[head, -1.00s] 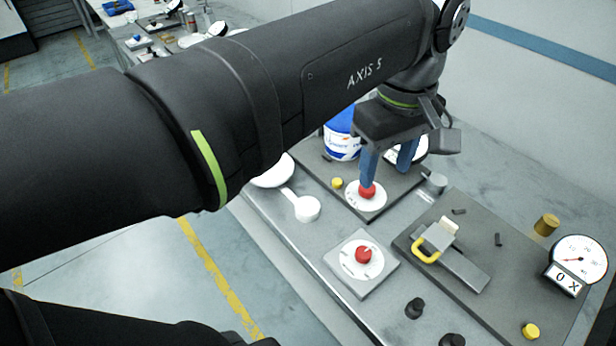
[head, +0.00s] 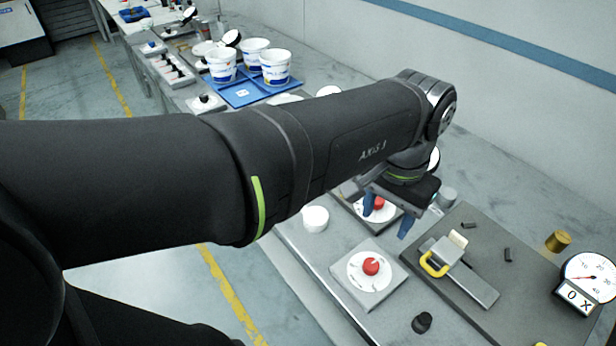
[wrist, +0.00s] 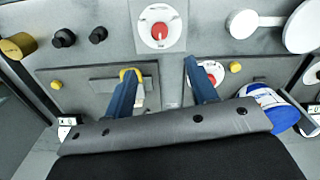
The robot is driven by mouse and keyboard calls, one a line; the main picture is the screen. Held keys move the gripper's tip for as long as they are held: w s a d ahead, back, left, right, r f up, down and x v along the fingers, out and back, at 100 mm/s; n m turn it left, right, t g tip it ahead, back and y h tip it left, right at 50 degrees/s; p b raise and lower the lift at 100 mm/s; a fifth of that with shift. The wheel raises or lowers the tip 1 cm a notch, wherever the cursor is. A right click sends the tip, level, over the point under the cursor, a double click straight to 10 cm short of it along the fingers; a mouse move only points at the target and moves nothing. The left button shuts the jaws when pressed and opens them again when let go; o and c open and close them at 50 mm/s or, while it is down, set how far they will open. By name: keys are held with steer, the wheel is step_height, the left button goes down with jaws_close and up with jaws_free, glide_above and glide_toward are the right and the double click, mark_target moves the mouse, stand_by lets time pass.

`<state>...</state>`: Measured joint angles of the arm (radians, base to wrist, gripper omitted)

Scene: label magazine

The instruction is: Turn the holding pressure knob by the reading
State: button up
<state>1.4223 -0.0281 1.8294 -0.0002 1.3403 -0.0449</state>
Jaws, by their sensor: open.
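A red knob (head: 371,266) on a white dial sits on a square grey plate (head: 345,290); it also shows at the top of the wrist view (wrist: 160,31). I cannot tell which is the holding pressure knob. A round gauge (head: 598,268) with a red needle stands at the right, with a "0 X" display (head: 575,298) below it. My gripper (head: 385,225) is open and empty, above the bench between the knobs; its fingers (wrist: 160,69) point toward the bench.
A clamp with a yellow handle (head: 434,264) sits on a dark board right of the near plate. A black knob (head: 422,322), a brass cylinder (head: 558,240) and a white round cup (head: 315,218) stand around. White tubs (head: 275,67) are at the back left.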

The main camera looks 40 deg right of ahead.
mark_target(372, 263)
step_height(372, 263, down, 15)
steer(key=shift+r, duration=0.2)
steer(key=c, duration=1)
steer(key=shift+o, duration=0.2)
steer(key=shift+n, duration=2.4)
steer(key=o, duration=1)
steer(key=shift+c, duration=0.2)
step_height(372, 263, up, 17)
steer(key=shift+r, duration=0.2)
